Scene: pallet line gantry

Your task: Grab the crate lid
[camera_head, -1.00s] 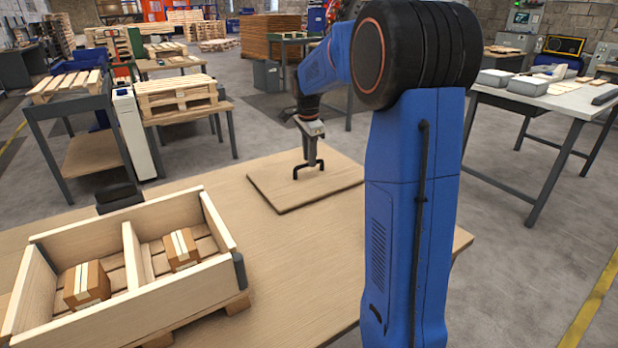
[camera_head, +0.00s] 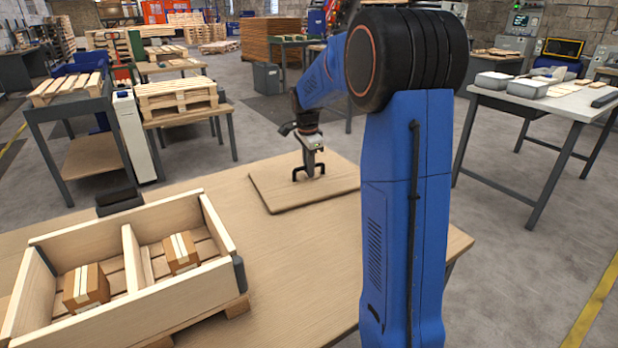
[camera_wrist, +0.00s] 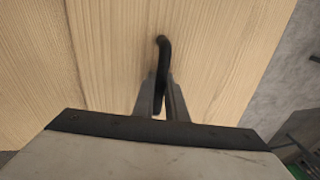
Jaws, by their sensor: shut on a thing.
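The crate lid (camera_head: 283,193) is a flat, light wooden panel with a black handle (camera_head: 297,173) on top. It appears to lie flat on or just above the table; a small gap cannot be ruled out. My gripper (camera_head: 312,168) points down over the lid and is shut on the handle. In the wrist view the two fingers (camera_wrist: 160,105) close on the black handle (camera_wrist: 163,60), with the lid's wood grain (camera_wrist: 110,50) behind. The open crate (camera_head: 150,309) stands at the left front of the table, with two compartments and a small carton (camera_head: 86,288) in each.
The wooden table (camera_head: 285,270) is bare between crate and lid. A black block (camera_head: 119,201) stands behind the crate. A pallet stand (camera_head: 178,97) and a grey table with trays (camera_head: 545,105) stand apart on the floor.

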